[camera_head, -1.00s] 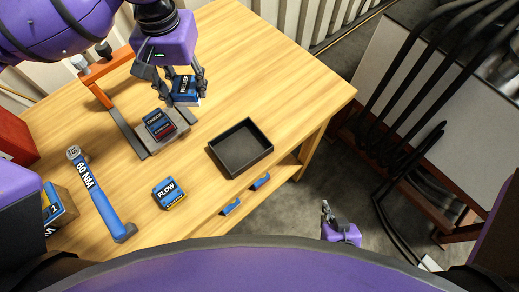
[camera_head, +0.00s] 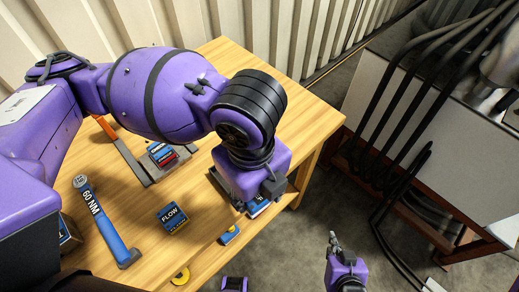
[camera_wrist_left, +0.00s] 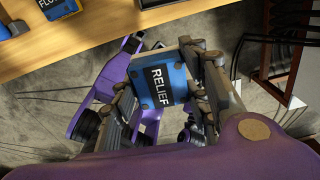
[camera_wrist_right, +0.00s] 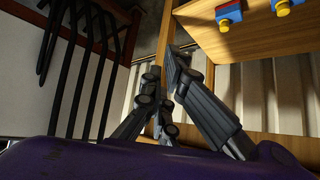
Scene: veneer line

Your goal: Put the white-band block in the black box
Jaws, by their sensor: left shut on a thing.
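My left gripper (camera_wrist_left: 168,82) is shut on a blue block with a black RELIEF label (camera_wrist_left: 158,86). No white band can be made out on its visible face. In the head view, the block (camera_head: 258,208) shows in part below my left wrist, near the table's front right edge. The black box (camera_head: 221,186) is mostly hidden behind my left arm; only a dark left edge shows. Whether the block is over or inside the box cannot be told. My right gripper (camera_head: 334,243) hangs over the floor right of the table. In its wrist view (camera_wrist_right: 165,80) its fingers hold nothing visible.
A FLOW block (camera_head: 172,217) lies on the table (camera_head: 145,238). Another labelled block (camera_head: 161,154) sits on a grey piece (camera_head: 175,165) farther back. A blue 60 NM tool (camera_head: 105,222) lies at the left. A rack of black bars (camera_head: 400,110) stands at the right.

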